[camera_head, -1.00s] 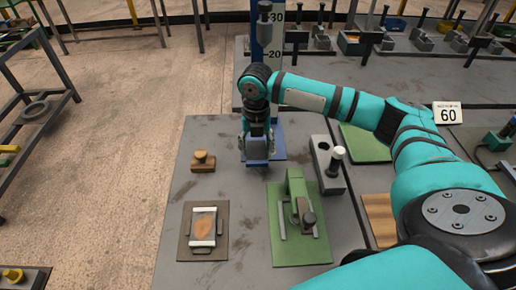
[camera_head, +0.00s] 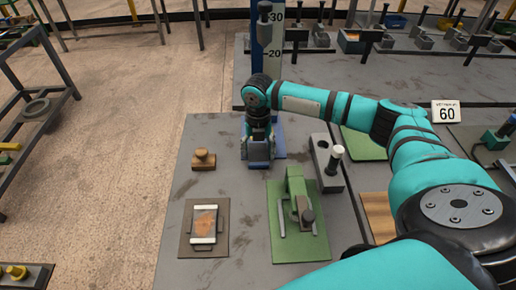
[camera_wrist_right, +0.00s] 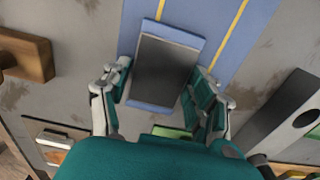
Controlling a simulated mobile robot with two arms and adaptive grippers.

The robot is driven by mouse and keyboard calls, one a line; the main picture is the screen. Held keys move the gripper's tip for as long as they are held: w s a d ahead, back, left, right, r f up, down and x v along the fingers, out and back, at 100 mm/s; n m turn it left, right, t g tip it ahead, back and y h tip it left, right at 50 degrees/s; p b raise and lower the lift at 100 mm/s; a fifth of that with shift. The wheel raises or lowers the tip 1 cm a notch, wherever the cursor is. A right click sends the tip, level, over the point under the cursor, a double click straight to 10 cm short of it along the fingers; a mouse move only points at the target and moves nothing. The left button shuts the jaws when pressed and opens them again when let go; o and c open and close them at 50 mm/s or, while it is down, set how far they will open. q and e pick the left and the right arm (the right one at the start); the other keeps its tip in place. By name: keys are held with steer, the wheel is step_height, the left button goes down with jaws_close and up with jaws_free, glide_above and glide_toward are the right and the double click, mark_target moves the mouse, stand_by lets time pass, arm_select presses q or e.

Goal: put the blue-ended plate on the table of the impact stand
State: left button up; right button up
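The blue-ended plate (camera_wrist_right: 166,65), dark in the middle with a blue strip at each end, is in the right wrist view over the blue base (camera_wrist_right: 245,30) of the impact stand. Its near end reaches past the base's front edge; I cannot tell whether it rests there. My right gripper (camera_wrist_right: 163,90) has a finger on each side of the plate, with narrow gaps, and looks open. In the head view the right gripper (camera_head: 258,160) is at the foot of the impact stand's blue column (camera_head: 265,55) and hides most of the plate. My left gripper is out of view.
A green fixture (camera_head: 297,205) stands front right, with a grey block with a white-topped post (camera_head: 325,165) behind it. A wooden knob block (camera_head: 203,160) and a brown board (camera_head: 188,245) with a white-ended, orange-marked plate (camera_head: 204,223) are to the left.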

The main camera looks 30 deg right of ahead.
mark_target(258, 153)
steer(key=shift+o, duration=1.3)
steer(key=shift+r, duration=0.1)
step_height(258, 153, up, 12)
steer(key=b, duration=0.1)
